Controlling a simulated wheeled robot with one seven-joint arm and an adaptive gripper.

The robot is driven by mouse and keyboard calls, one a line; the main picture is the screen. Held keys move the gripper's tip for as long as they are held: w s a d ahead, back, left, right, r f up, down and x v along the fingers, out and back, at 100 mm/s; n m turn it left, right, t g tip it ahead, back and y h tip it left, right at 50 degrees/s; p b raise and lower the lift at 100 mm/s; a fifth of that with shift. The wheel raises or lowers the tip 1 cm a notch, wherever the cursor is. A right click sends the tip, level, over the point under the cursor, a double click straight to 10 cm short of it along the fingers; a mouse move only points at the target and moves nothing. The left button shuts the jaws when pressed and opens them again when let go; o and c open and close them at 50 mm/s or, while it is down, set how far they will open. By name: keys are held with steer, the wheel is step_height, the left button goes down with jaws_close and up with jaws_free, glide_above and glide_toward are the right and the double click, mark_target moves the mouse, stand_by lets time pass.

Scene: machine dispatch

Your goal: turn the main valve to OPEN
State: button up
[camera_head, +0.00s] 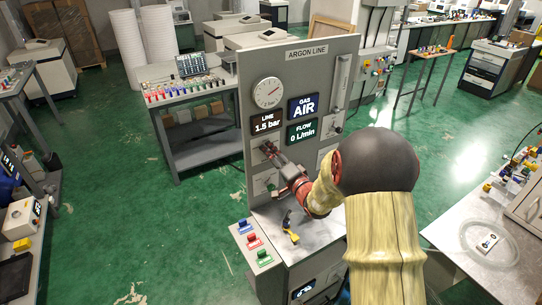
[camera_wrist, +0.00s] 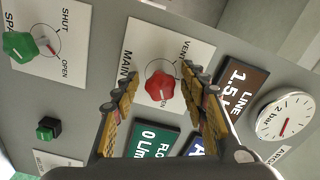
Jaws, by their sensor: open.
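The main valve is a red knob (camera_wrist: 163,86) on a white plate (camera_wrist: 152,38) marked MAIN in the wrist view. The plate shows VENT at one corner and part of a word ending in EN, partly covered by the knob. My gripper (camera_wrist: 161,76) is open, one finger on each side of the knob. I cannot tell whether the fingers touch it. The displays read GAS AIR (camera_head: 303,106), LINE 1.5 bar (camera_head: 267,123) and FLOW 0 L/min (camera_head: 302,131).
A green knob (camera_wrist: 19,46) on a SHUT/OPEN plate and a green button (camera_wrist: 45,131) are beside the main plate. A round gauge (camera_wrist: 285,117) sits on the other side. Three coloured blocks (camera_head: 255,242) and a yellow-and-black item (camera_head: 290,228) lie on the ledge below.

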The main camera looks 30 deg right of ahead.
steer(key=s, duration=1.2)
steer(key=shift+d, duration=0.2)
